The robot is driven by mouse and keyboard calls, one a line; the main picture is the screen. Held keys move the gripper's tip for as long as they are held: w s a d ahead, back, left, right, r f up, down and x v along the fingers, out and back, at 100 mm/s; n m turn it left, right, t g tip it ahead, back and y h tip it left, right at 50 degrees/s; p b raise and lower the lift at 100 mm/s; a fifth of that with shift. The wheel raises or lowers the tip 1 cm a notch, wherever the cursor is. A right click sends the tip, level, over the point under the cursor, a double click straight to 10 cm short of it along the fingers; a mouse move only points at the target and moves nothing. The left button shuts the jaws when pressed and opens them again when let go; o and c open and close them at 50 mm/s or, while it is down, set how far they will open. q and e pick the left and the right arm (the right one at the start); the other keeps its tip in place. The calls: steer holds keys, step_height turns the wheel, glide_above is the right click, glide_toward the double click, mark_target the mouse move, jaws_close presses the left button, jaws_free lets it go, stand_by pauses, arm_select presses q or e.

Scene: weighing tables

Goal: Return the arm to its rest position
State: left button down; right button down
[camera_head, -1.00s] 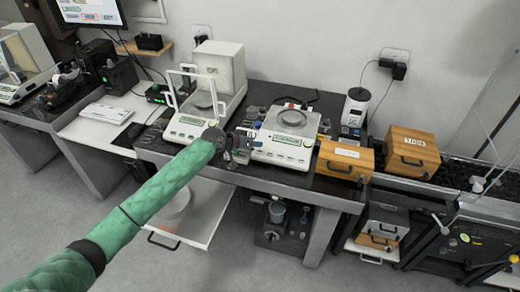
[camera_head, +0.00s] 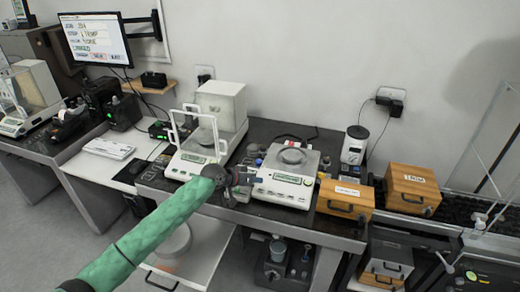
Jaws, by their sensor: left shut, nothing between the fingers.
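My left arm, in a green sleeve, reaches in from the lower left. Its left gripper (camera_head: 240,178) is shut and empty, at the front of the black weighing table (camera_head: 270,222). It appears between the balance with the glass draft shield (camera_head: 190,160) and the open-pan balance (camera_head: 285,185). The gripper is small and dark in the picture, and whether it touches anything below cannot be told. My right gripper is not in view.
Wooden drawer boxes (camera_head: 345,201) stand right of the open-pan balance. A white device (camera_head: 354,145) stands behind them. Below the table, an open white drawer (camera_head: 200,258) holds a round object. A monitor (camera_head: 95,40) is at the upper left. Grey floor lies at the lower left.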

arm_select(q)
steer(key=shift+s, duration=0.1)
steer(key=s+a+f+y, duration=0.1)
steer(key=s+f, duration=0.3)
steer(key=s, duration=0.7)
steer(key=s+f+y, duration=0.1)
steer(key=s+f, duration=0.3)
steer(key=s, duration=0.6)
steer(key=s+a+n+g+y, duration=0.1)
steer(key=s+a+y, duration=0.2)
steer(key=s+a, duration=0.45)
steer(key=s+a+n+g+y, duration=0.15)
steer(key=s+a, duration=0.35)
steer(key=s, duration=0.6)
steer(key=s+a+n+y, duration=0.1)
steer(key=s+a+y, duration=0.2)
steer(key=s+a, duration=0.5)
step_height(320, 180, down, 30)
steer(key=d+g+b, duration=0.1)
steer(key=d+b, duration=0.1)
steer(key=d, duration=0.1)
steer(key=s+f, duration=0.4)
steer(key=f, duration=0.7)
steer(key=s+f+g+b, duration=0.1)
steer(key=s+f, duration=0.2)
steer(key=f, duration=0.8)
steer(key=shift+s+b, duration=0.3)
steer(key=shift+s, duration=0.05)
